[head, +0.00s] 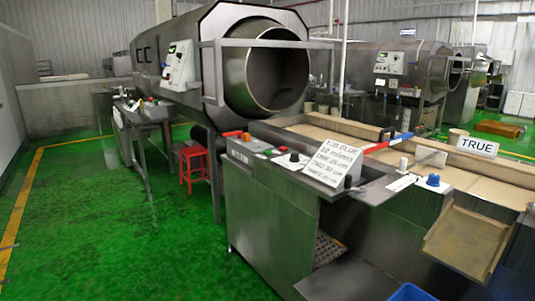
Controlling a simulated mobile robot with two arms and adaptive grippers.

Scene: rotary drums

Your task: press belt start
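A steel control console (265,225) stands in front of the near drum. The labels there are too small to read, so I cannot tell which control is belt start. A blue knob (433,180) sits on a white plate to the right. A tan bed (460,178), which may be the belt, lies behind the console. Neither of my grippers shows in the head view.
A large rotary drum (265,65) stands behind the console, with another drum (415,62) at back right. A written sign (338,163) and a "TRUE" sign (477,146) stand up near the controls. A red stool (194,168) is left. Green floor (120,235) there is clear.

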